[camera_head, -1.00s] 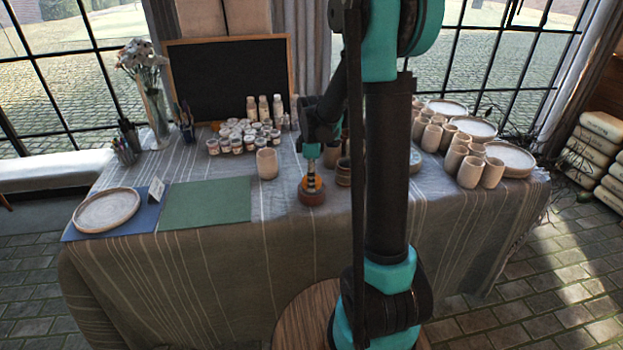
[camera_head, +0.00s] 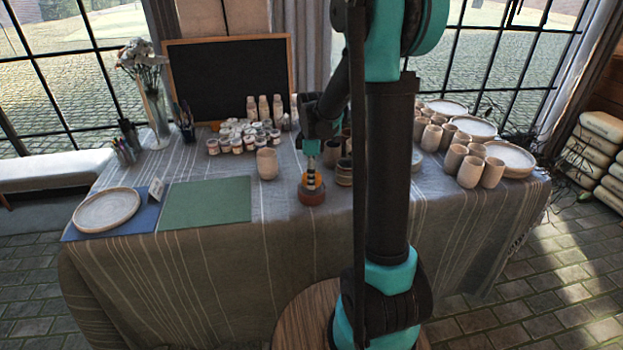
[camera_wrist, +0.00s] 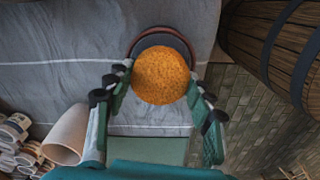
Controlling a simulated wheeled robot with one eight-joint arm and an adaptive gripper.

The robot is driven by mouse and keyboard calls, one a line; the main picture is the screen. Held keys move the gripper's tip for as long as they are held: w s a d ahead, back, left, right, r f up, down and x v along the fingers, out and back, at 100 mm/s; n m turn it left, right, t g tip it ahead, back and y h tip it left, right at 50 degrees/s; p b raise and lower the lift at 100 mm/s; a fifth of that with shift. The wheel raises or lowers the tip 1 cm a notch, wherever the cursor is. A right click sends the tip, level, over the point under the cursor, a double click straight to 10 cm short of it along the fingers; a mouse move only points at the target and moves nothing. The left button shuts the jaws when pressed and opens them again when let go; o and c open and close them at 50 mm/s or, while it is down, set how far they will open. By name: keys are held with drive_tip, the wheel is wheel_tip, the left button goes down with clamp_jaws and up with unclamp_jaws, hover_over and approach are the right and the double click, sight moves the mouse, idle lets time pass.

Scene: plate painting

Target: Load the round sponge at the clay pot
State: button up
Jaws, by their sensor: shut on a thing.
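The round sponge (camera_wrist: 160,75) is orange and sits between my gripper's fingers in the wrist view. My gripper (camera_head: 312,176) is shut on it, and the orange also shows in the head view (camera_head: 318,183). The clay pot (camera_head: 312,198) is low and reddish brown, on the cloth near the table's front edge, directly below the sponge. In the wrist view its dark-edged rim (camera_wrist: 161,33) shows past the sponge, which hides much of the pot. I cannot tell whether the sponge touches the inside of the pot.
A pale clay cup (camera_head: 267,164) stands left of my gripper, with paint jars (camera_head: 238,142) behind it. A darker cup (camera_head: 343,172) is close on the right. A green mat (camera_head: 205,203) and a plate (camera_head: 106,209) lie at left. Cups and plates crowd the right end.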

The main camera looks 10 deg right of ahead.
drive_tip(key=shift+r, duration=2.95)
